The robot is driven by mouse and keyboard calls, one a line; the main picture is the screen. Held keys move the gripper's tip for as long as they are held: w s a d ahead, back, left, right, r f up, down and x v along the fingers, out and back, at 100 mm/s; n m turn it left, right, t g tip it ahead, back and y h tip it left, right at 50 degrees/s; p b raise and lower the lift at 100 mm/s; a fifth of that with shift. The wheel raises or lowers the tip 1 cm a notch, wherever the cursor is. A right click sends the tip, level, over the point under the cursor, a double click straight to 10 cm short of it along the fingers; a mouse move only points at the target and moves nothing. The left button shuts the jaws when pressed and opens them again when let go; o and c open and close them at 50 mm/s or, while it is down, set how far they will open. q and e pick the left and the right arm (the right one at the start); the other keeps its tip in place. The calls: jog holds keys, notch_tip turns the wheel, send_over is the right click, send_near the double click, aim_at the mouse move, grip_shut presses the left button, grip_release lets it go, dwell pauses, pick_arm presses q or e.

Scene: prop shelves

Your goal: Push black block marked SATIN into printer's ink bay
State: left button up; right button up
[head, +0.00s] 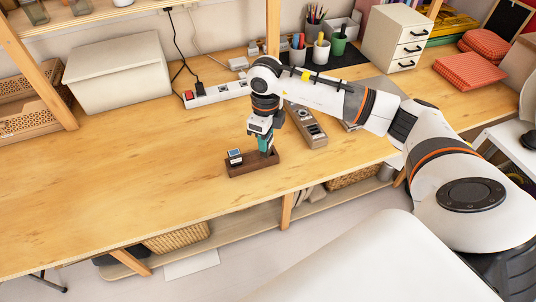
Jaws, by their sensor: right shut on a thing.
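My right gripper (265,143) points down over the right part of a small brown wooden unit (250,167) on the table. It is shut on a small block, taken as the black block; the fingers mostly hide it, and no marking can be read. The block is at the top of the brown unit; how deep it sits cannot be told. A small dark piece with a pale blue face (235,155) stands on the unit's left part. My left gripper is not in view.
A long grey-brown holder with round openings (307,126) lies just right of the gripper. A white power strip (217,94) and a pale lidded box (118,75) are behind to the left. Pen cups (320,52) and a drawer box (396,38) stand behind. The left tabletop is clear.

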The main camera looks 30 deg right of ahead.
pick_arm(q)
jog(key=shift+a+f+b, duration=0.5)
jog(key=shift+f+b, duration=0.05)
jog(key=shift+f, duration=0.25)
pick_arm(e)
jog(key=shift+w+d+r+m, duration=0.45)
jog(key=shift+w+r+m, duration=0.05)
jog(key=shift+m, duration=1.05)
jog(key=shift+w+d+r+m, duration=0.4)
jog(key=shift+w+r+m, duration=0.1)
jog(key=shift+m, duration=1.1)
jog(key=shift+w+d+r+m, duration=0.45)
jog(key=shift+w+m, duration=0.05)
jog(key=shift+m, duration=1.05)
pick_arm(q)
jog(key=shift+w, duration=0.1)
pick_arm(e)
jog(key=shift+f, duration=0.1)
notch_tip(320, 180, down, 9)
jog(key=shift+r+p, duration=0.15)
jog(key=shift+p, duration=0.9)
jog(key=shift+f, duration=0.35)
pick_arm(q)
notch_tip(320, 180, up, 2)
